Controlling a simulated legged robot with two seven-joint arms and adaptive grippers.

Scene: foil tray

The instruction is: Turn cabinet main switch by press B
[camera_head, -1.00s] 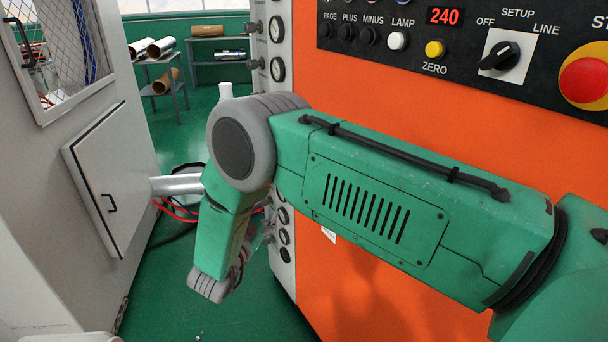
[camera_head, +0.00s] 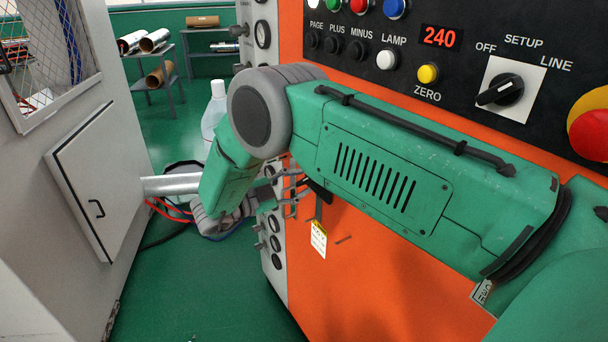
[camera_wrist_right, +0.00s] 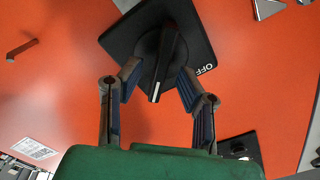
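The main switch (camera_wrist_right: 160,60) shows in the right wrist view as a black knob on a square black plate marked OFF, on an orange panel. My right gripper (camera_wrist_right: 158,82) is open, its two fingers reaching to either side of the knob handle. In the head view, my right gripper (camera_head: 290,190) is at the orange panel's left side, partly hidden by my green arm. The switch there is mostly hidden behind the arm. My left gripper is not in view.
The orange panel (camera_head: 370,290) carries a control strip above with coloured buttons, a 240 display (camera_head: 441,37), a selector (camera_head: 500,90) and a red stop button (camera_head: 590,135). A yellow-white tag (camera_head: 318,240) hangs on the panel. A grey cabinet (camera_head: 110,180) stands at left; green floor lies between.

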